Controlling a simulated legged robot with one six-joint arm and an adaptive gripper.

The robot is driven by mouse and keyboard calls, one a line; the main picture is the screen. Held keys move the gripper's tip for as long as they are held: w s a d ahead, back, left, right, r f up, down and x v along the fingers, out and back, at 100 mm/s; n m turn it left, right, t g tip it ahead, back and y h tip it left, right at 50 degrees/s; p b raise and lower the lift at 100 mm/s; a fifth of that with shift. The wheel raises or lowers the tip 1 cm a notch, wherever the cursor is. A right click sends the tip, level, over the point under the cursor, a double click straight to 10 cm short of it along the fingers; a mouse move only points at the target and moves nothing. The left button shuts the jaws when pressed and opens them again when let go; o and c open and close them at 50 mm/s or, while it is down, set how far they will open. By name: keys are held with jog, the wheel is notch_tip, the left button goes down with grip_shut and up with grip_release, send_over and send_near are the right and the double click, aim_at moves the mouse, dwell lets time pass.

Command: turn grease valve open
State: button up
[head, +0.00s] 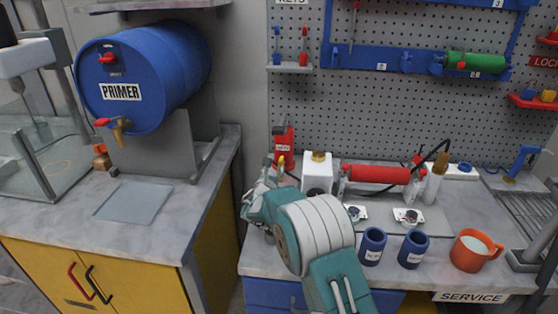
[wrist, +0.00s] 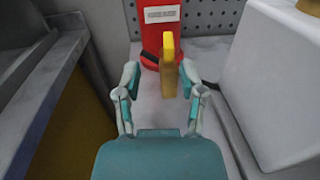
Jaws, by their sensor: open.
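A red grease unit (head: 283,140) with a white label stands at the back of the right bench, against the pegboard. In the wrist view, the red body (wrist: 164,30) fills the top middle. A yellow handle on a brass-coloured valve (wrist: 168,62) stands upright in front of it; the yellow tip (head: 282,162) also shows in the head view. My gripper (wrist: 160,82) is open, its fingers on either side of the valve as seen from the wrist. It looks empty, and I see no clear contact. My gripper (head: 265,188) partly hides the valve's lower part in the head view.
A white container (head: 317,172) with a brass cap stands close on the right. A red cylinder (head: 378,174), blue cups (head: 372,246) and an orange mug (head: 474,250) are farther right. A gap separates the left bench (head: 150,235), which holds a blue PRIMER drum (head: 150,65).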

aim_at(280, 159)
jog(key=w, duration=0.1)
jog(key=w+d, duration=0.1)
jog(key=w, duration=0.1)
jog(key=w+d, duration=0.1)
jog(key=shift+w+d+r, duration=0.1)
jog(key=shift+w, duration=0.9)
jog(key=shift+w+a, duration=0.2)
jog(key=shift+a, duration=0.2)
jog(key=shift+d, duration=0.25)
grip_shut()
